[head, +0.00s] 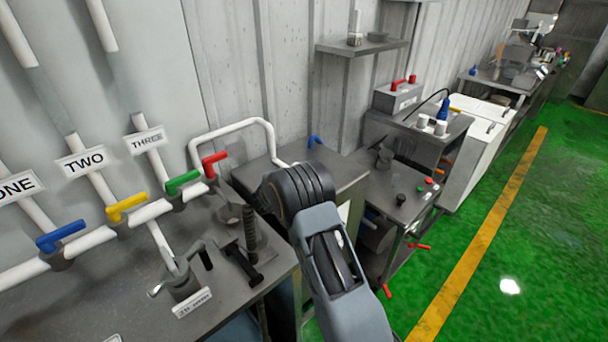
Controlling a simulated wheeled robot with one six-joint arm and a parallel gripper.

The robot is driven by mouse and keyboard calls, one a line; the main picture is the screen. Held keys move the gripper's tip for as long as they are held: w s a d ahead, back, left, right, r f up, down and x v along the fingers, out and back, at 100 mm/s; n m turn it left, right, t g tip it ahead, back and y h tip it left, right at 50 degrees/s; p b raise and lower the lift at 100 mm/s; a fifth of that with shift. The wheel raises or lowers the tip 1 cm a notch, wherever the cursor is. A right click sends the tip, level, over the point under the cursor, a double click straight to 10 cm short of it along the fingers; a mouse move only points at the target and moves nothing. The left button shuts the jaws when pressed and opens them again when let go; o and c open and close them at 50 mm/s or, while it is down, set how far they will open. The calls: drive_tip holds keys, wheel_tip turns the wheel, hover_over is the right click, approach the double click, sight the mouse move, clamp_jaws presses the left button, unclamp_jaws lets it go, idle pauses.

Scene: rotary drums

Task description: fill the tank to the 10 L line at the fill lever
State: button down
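Several lever valves sit along the white pipe at the left: blue lever (61,236), yellow lever (127,206), green lever (182,181) and red lever (214,163). Signs ONE, TWO and THREE hang above them. A metal fitting (181,282) with a dark handle stands on the near bench, with a small label too blurred to read. I cannot tell which lever is the fill lever. No tank with a readable 10 L line shows. My arm reaches in from the lower middle; its gripper is not visible.
The near grey bench (110,300) holds a dark spring and a black bar. My arm hides part of the second bench (345,170). A cart with red and green buttons (395,200) stands beyond. The green floor (540,240) at the right is clear.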

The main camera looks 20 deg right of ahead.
drive_tip(key=shift+r, duration=0.1)
drive_tip(key=c, duration=1)
unclamp_jaws()
drive_tip(key=shift+o, duration=0.2)
